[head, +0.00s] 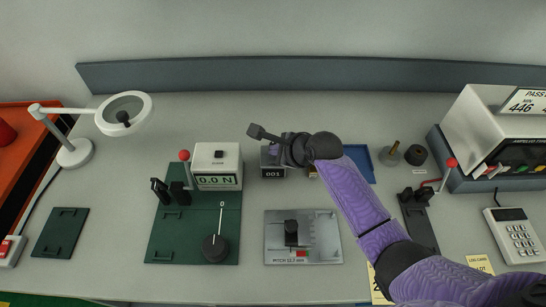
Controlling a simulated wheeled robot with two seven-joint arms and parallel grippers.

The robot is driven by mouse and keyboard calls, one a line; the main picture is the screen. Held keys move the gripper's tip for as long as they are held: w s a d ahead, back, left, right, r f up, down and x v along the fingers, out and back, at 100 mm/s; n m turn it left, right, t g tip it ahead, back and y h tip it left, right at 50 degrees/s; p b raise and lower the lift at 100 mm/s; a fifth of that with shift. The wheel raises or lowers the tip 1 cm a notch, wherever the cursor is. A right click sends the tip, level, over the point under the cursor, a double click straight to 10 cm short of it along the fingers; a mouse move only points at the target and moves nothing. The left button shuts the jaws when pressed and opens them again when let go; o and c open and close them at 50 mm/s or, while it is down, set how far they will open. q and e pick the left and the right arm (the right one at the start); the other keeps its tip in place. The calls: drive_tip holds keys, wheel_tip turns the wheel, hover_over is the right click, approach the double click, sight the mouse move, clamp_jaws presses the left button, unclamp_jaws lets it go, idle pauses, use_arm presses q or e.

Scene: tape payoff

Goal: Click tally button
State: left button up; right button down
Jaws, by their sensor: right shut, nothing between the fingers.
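The tally counter (272,172) is a small grey box on the bench, reading "001" on its front. Its upper part and right side are partly hidden by my right gripper and wrist, and I cannot make out its button. My right gripper (259,133), at the end of my purple arm, is shut and empty. It appears above and behind the counter in the picture, its tip pointing to the left. I cannot tell whether it touches the counter. My left gripper is not in view.
A force gauge (217,160) reading "0.0 N" stands on a green plate (180,240) at left. A metal pitch fixture (275,252) lies in front. A blue tray (362,163) is partly behind my arm. A magnifier lamp (74,152) stands at left, a white tester (480,130) at right.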

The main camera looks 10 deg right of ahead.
drive_tip(key=shift+f, duration=0.15)
drive_tip(key=shift+f, duration=0.3)
idle(0.5)
